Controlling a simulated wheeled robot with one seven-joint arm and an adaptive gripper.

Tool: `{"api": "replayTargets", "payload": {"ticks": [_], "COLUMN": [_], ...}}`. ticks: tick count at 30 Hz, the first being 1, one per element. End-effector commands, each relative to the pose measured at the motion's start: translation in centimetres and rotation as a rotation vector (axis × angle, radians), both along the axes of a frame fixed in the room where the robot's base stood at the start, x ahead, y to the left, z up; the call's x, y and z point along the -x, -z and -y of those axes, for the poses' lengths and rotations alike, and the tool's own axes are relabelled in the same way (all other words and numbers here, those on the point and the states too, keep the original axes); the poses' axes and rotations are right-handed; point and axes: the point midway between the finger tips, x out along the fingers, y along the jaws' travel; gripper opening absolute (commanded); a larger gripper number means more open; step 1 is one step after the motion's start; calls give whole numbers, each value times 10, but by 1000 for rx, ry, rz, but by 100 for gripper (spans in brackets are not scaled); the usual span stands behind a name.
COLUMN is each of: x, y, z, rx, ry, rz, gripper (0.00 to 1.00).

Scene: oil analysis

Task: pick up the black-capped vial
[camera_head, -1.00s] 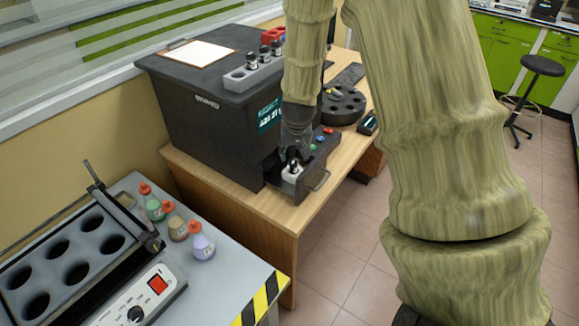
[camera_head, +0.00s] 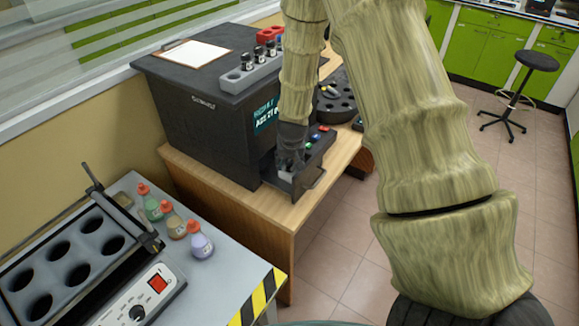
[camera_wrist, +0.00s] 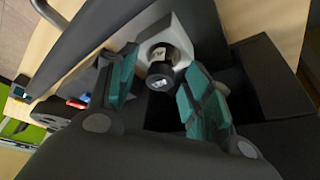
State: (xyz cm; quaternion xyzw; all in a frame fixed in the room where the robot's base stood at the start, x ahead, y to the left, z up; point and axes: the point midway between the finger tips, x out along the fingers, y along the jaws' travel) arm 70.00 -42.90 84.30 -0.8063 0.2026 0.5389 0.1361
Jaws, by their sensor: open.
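A vial with a black cap (camera_wrist: 160,75) stands in a small white holder (camera_wrist: 185,28) in the wrist view. The holder is in the open drawer of the black analyser, and its edge also shows in the head view (camera_head: 286,176). My gripper (camera_wrist: 160,97) is open, with its teal-padded fingers to the left and right of the vial's cap. I cannot tell whether the pads touch it. In the head view my gripper (camera_head: 290,160) reaches down into the drawer and hides the vial.
The black analyser (camera_head: 200,115) stands on a wooden desk (camera_head: 240,205). On it, a grey rack (camera_head: 250,75) holds several black-capped vials. A round black carousel (camera_head: 338,100) is behind the drawer. Orange-capped bottles (camera_head: 175,222) and a heating block (camera_head: 60,265) are at left.

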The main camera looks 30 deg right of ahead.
Motion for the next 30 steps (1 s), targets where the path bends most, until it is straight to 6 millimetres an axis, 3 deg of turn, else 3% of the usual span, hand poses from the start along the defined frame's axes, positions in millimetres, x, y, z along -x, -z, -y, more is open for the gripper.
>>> {"api": "replayTargets", "payload": {"ticks": [11,19,30], "x": [-2,-2,-2], "y": [6,6,3], "z": [1,1,1], "rx": [1,1,1], "ry": [0,0,-1], "rz": [0,0,1], "gripper": [50,4,3]}}
